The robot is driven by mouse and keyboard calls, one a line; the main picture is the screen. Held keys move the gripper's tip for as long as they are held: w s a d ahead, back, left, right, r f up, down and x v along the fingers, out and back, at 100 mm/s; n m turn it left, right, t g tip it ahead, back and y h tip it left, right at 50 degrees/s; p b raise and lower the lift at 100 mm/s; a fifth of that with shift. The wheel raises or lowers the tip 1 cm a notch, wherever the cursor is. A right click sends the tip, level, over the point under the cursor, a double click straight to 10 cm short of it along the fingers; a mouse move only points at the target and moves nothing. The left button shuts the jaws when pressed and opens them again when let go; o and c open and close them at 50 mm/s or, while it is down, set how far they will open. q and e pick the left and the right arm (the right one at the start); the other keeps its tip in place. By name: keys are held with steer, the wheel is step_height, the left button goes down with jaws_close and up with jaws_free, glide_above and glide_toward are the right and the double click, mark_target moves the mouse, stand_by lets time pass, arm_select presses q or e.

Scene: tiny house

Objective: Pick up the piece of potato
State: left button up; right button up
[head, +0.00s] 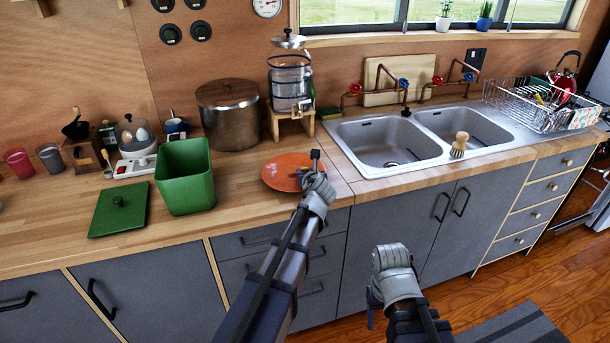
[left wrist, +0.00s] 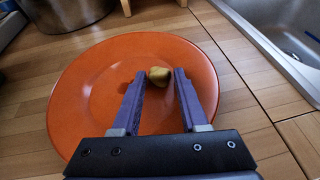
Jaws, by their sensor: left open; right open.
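A small yellowish piece of potato (left wrist: 160,75) lies on an orange plate (left wrist: 82,95) in the left wrist view. My left gripper (left wrist: 165,72) is open, with its two purple fingers pointing at the potato, which shows at and just beyond the fingertips. I cannot tell how high the fingertips are above the plate. In the head view the orange plate (head: 281,172) is on the wooden counter, and my left gripper (head: 314,158) is over its right side; the potato is hidden there. My right gripper (head: 372,305) is low in front of the cabinets, its fingers mostly hidden.
A green bin (head: 186,178) and its green lid (head: 119,208) are on the counter left of the plate. A large metal pot (head: 229,115) and a glass jar dispenser (head: 289,85) stand behind it. A double sink (head: 385,142) is to the right.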

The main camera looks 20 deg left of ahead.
arm_select(q)
jaws_close()
stand_by(0.3)
steer(key=shift+r, duration=0.1)
step_height(320, 180, up, 10)
steer(key=p, duration=1)
